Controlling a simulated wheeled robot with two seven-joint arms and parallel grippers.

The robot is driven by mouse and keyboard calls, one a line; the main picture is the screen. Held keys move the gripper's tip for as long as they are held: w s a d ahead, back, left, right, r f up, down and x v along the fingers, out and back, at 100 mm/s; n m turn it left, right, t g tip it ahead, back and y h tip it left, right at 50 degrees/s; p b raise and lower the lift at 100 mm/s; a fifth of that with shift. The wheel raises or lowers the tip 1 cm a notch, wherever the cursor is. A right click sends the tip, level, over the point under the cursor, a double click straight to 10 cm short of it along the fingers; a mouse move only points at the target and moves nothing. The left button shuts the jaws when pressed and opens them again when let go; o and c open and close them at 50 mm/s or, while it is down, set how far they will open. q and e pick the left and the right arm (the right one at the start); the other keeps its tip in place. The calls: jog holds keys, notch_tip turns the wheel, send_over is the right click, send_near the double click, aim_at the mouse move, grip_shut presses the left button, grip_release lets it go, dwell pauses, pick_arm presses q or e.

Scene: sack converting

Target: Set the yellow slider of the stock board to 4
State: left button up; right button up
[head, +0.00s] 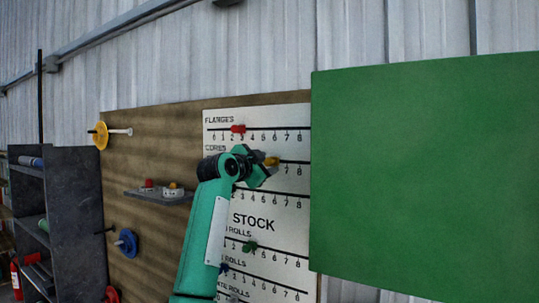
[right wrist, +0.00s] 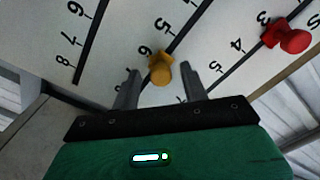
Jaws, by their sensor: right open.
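The white stock board (head: 252,207) hangs on a brown backboard, with several numbered slider rows. The yellow slider (head: 272,161) is on the CORES row, left of the 7. In the right wrist view the yellow slider (right wrist: 161,68) sits close to the 6. My right gripper (head: 267,164) is at this slider and hides the row's lower numbers in the head view. In the right wrist view its open fingers (right wrist: 160,80) stand on either side of the slider, with gaps visible. My left gripper is not in view.
A red slider (head: 238,129) is on the FLANGES row above; it also shows in the right wrist view (right wrist: 291,39). A green slider (head: 249,246) is lower down. A large green panel (head: 425,180) covers the right side. A small shelf (head: 158,196) is left of the board.

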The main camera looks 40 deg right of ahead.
jog(key=shift+w+d+r, duration=0.15)
jog(key=shift+d+r, duration=0.05)
jog(key=shift+d, duration=0.3)
jog(key=shift+d+p, duration=0.25)
jog(key=shift+p, duration=0.05)
jog(key=shift+w+d+f, duration=0.2)
jog(key=shift+d, duration=0.15)
jog(key=shift+a, duration=0.1)
grip_shut()
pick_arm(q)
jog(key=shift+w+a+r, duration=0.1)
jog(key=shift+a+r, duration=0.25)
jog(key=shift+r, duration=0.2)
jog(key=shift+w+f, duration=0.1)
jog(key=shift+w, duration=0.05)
pick_arm(e)
jog(key=shift+r, duration=0.1)
